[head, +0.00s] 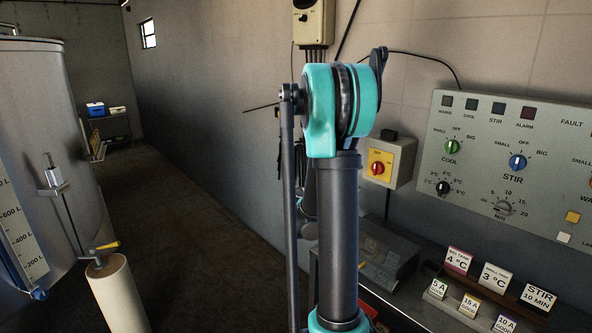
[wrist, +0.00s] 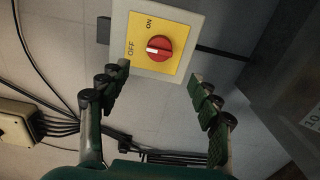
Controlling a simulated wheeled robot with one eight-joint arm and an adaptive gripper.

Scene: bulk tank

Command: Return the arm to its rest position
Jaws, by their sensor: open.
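My arm, with teal and dark grey links, rises through the middle of the head view (head: 338,200). It hides my gripper's fingertips there. In the wrist view my gripper (wrist: 160,78) is open, with its two green padded fingers wide apart and nothing between them. The red rotary switch (wrist: 159,48) on its yellow plate sits just beyond and between the fingertips, apart from them. The same switch shows in the head view (head: 377,168), right of my arm.
A grey control panel (head: 520,170) with knobs is on the right wall. Below it, small label cards (head: 495,278) stand on a shelf. A steel tank (head: 35,130) stands at left, with a pale post (head: 118,295) near it. The floor between tank and wall is clear. Cables (wrist: 60,128) run along the wall.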

